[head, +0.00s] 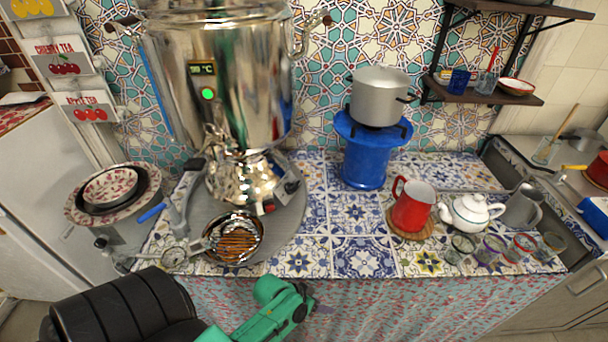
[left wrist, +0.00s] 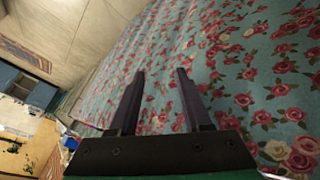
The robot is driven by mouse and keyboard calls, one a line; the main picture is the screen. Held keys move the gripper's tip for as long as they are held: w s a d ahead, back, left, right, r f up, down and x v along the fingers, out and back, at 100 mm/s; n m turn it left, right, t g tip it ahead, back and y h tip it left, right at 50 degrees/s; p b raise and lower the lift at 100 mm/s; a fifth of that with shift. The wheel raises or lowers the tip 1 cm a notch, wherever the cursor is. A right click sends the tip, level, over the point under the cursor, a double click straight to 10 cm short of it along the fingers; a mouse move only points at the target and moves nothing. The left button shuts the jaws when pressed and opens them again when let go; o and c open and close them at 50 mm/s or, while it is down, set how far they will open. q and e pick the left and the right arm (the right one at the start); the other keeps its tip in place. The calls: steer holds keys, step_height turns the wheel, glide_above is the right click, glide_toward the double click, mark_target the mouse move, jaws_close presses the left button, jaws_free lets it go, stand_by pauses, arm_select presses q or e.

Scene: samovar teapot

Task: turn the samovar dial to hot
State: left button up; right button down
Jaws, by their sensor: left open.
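The samovar (head: 225,95) is a large shiny steel urn at the back left of the tiled counter. It has a small display (head: 203,69) reading in °C and a lit green light (head: 208,94). A small black knob-like part (head: 291,187) shows low at its right; I cannot tell whether this is the dial. My left gripper (head: 316,303) is low in front of the counter, below its edge and apart from the samovar. In the left wrist view it is open and empty (left wrist: 160,74), facing the flowered cloth (left wrist: 240,60). My right gripper is not in view.
A round grey tray (head: 285,225) and a strainer-like pan (head: 235,240) sit before the samovar. A red mug (head: 412,208), white teapot (head: 468,213) and several glasses stand right. The tiled counter's front middle (head: 350,255) is clear.

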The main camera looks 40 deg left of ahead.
mark_target(292, 186)
arm_select(q)
steer(key=w+r+n+t+h+p, duration=0.1)
steer(key=w+r+n+t, duration=0.35)
steer(key=r, duration=0.55)
steer(key=w+r+n+t+h, duration=0.1)
steer(key=w+r+n+t, duration=0.4)
steer(key=r, duration=0.5)
steer(key=w+a+r+n+t+y, duration=0.1)
steer(key=w+a+n+t+y, duration=0.15)
steer(key=a+n, duration=0.25)
steer(key=w+a+r+n+t+y, duration=0.1)
steer(key=a+r+n+y, duration=0.1)
steer(key=a+n+y, duration=0.25)
steer(key=s+a+f+n+g+y, duration=0.1)
steer(key=a+f+n+g+y, duration=0.45)
steer(key=a+n, duration=0.6)
steer(key=shift+y, duration=0.35)
steer(key=x, duration=0.4)
steer(key=b+x, duration=0.1)
steer(key=x, duration=0.7)
steer(key=shift+w+d+r, duration=0.1)
steer(key=shift+w+d, duration=0.1)
steer(key=shift+d, duration=0.05)
steer(key=shift+w+a, duration=0.25)
steer(key=shift+w, duration=0.25)
steer(key=shift+b, duration=0.3)
jaws_close()
